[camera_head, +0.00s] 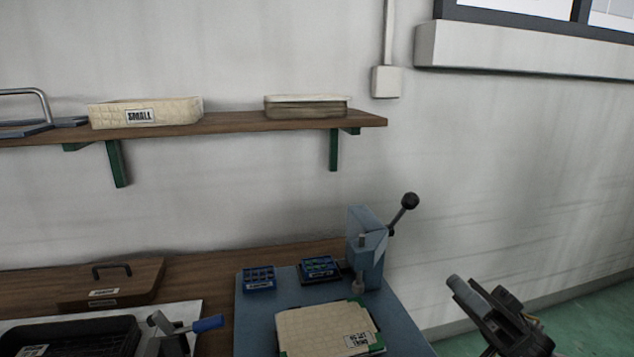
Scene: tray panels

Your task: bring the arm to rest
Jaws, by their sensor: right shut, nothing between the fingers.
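My right gripper (478,303) is at the lower right, beyond the right edge of the blue work plate, over the green floor. It is shut and holds nothing. It stands apart from the bench and touches nothing that I can see. My left gripper is not in view.
A blue-grey press (366,247) with a black ball lever stands on the blue plate (405,335). A cream labelled panel (315,328) lies before it, with small blue trays (259,280) behind. A black tray (125,335) and a wooden lid (140,275) are left. A shelf (235,124) holds cream baskets.

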